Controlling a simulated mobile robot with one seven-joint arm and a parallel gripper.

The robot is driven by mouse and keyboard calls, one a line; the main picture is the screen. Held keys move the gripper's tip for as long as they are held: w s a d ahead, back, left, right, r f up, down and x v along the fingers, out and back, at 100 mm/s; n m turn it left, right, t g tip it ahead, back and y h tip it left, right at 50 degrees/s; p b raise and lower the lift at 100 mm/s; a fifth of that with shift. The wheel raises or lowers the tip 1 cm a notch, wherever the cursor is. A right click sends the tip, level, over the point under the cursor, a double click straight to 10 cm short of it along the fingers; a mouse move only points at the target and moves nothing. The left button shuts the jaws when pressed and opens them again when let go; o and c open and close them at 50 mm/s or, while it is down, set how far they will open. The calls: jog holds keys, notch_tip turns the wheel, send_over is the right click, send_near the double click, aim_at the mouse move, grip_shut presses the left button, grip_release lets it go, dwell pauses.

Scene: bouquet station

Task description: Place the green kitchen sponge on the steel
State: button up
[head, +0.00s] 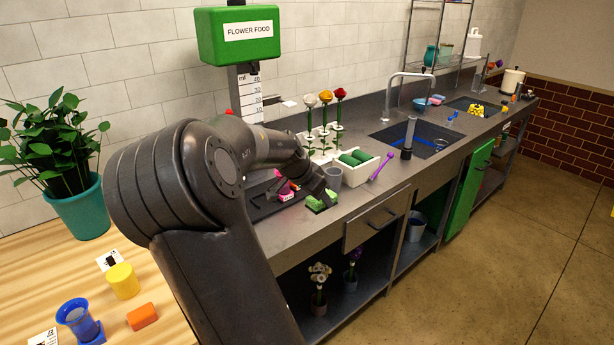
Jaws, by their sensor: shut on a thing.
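The green kitchen sponge (321,202) is at the front part of the dark steel counter (290,230), near the edge of a dark tray. My gripper (322,195) reaches down over the counter and is shut on the sponge from above. The sponge is low, at or just above the surface; I cannot tell whether it touches the steel. The fingers and wrist hide part of the sponge.
A purple tool (383,166) lies beyond. A pink item (285,189) lies left on the dark tray (262,208). Flowers (325,115) stand behind.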

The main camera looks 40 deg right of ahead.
jog(key=w+a+f, duration=0.2)
jog(key=w+f, duration=0.1)
jog(key=w+a+f, duration=0.2)
jog(key=w+f, duration=0.1)
jog(key=w+a+f, duration=0.2)
jog(key=w+f, duration=0.1)
jog(key=shift+w+a, duration=0.15)
jog(key=shift+w, duration=0.25)
jog(key=shift+f, duration=1.9)
jog(key=shift+f, duration=0.1)
jog(key=o, duration=1)
jog(key=shift+c, duration=0.2)
